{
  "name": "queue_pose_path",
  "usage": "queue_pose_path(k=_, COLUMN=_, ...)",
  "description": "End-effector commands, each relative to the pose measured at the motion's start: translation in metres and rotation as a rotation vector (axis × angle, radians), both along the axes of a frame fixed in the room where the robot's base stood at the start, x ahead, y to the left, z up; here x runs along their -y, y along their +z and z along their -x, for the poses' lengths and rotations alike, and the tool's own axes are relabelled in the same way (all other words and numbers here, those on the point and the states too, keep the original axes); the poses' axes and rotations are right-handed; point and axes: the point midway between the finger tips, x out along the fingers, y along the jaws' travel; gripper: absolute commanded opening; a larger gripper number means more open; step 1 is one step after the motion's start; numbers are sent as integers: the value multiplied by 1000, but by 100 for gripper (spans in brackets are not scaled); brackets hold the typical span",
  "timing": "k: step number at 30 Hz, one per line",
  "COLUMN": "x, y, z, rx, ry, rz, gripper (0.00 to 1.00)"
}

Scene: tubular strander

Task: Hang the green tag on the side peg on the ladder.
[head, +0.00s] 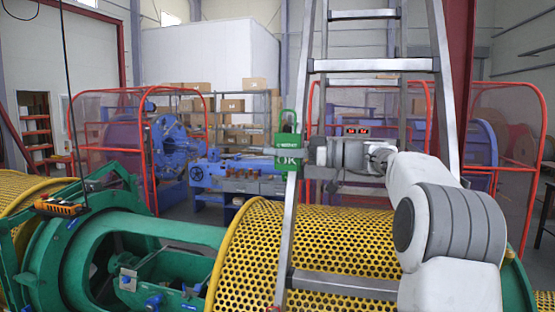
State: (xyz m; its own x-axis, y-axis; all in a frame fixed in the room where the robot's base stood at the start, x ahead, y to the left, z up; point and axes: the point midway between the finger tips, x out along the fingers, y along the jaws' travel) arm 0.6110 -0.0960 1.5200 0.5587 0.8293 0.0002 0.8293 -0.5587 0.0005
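The green tag (287,158) is lock-shaped, with a shackle on top and "OK" on its face. In the head view it stands upright in front of the left rail of the ladder (435,62). My gripper (290,151) reaches in from the right between the rails and is at the tag, with a pale finger across its middle. It appears shut on the tag, though the fingertips are small and partly hidden. I cannot make out the side peg; the tag and rail may cover it. I cannot tell whether the shackle touches anything.
Yellow perforated guards (330,236) and a green machine frame (185,232) fill the foreground around the ladder's foot. Red-framed fences (504,88), blue machinery (172,150) and shelved boxes stand behind.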

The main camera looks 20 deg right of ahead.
Motion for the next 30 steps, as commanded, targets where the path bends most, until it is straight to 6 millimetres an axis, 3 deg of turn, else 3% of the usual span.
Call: queue_pose_path(k=30, x=-23, y=-1, z=34, rx=-1, ry=0, rz=-1, gripper=0)
